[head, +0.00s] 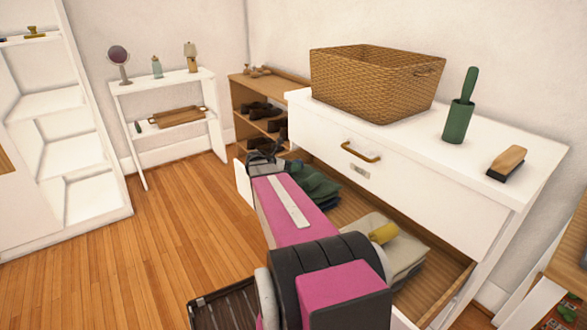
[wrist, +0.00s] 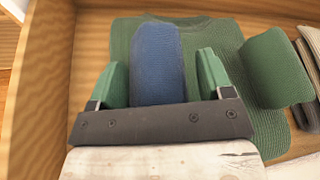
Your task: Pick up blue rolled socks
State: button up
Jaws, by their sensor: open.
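The blue rolled socks (wrist: 157,65) lie in the open drawer on a folded green garment (wrist: 205,35), in the wrist view. My gripper (wrist: 160,75) is open, with one green-padded finger on each side of the blue roll. A gap shows on the right side; contact on the left side cannot be told. The near end of the roll is hidden behind the gripper's dark bar. In the head view my gripper (head: 265,160) reaches into the drawer's left end, and the blue socks are hidden there.
A green roll (wrist: 275,70) lies right of the gripper. The drawer's wooden wall (wrist: 60,60) is close on the left. The dresser's drawer front with a handle (head: 360,152) is above.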

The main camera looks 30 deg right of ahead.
jog(key=c, duration=0.6)
jog(key=shift+o, duration=0.2)
